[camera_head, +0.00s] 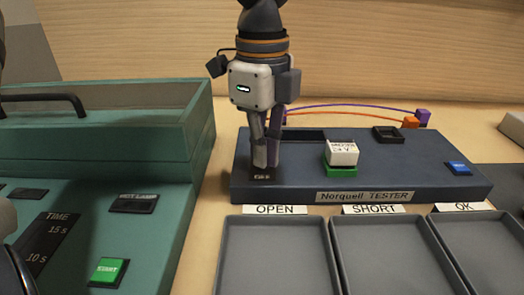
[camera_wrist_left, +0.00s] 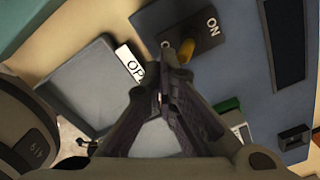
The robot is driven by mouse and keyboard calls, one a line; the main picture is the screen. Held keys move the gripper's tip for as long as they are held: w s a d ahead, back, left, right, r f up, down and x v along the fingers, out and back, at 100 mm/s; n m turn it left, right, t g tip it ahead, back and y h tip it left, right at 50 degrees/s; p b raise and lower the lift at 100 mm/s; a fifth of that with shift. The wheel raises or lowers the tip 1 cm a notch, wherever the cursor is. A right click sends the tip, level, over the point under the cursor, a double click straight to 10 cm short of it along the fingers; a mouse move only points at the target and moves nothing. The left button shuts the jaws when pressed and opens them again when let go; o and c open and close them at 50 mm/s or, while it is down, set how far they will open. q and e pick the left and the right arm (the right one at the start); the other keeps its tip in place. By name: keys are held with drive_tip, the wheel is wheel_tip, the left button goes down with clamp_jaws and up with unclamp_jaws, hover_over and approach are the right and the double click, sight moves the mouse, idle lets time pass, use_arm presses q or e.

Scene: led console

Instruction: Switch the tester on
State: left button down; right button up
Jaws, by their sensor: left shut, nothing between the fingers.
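The Norquell TESTER (camera_head: 290,180) is a dark blue-grey box on the table. A small black switch plate (camera_head: 262,176) sits at its front left. In the left wrist view the plate (camera_wrist_left: 208,35) reads ON at one end, and a yellowish toggle lever (camera_wrist_left: 187,48) stands on it. The label at the other end is partly hidden by my fingers, and I cannot tell which way the lever leans. My left gripper (camera_head: 265,164) is shut and empty, pointing down just over the plate; its fingertips (camera_wrist_left: 172,76) are close to the lever. I cannot tell whether they touch.
A white-topped green block (camera_head: 343,155), a black socket (camera_head: 388,134) and a blue button (camera_head: 459,168) are on the tester. Grey trays (camera_head: 277,222) labelled OPEN, SHORT and OK lie in front. A teal console (camera_head: 150,240) with a green START button (camera_head: 108,271) stands left. Purple and orange leads run behind.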

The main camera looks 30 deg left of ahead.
sight(262, 177)
use_arm(q)
drive_tip(key=shift+f, duration=0.35)
idle(0.3)
drive_tip(key=shift+w+a, duration=0.5)
drive_tip(key=shift+w, duration=0.4)
wheel_tip(262, 177, up, 7)
drive_tip(key=shift+s+d, duration=0.2)
drive_tip(key=shift+s, duration=0.2)
idle(0.5)
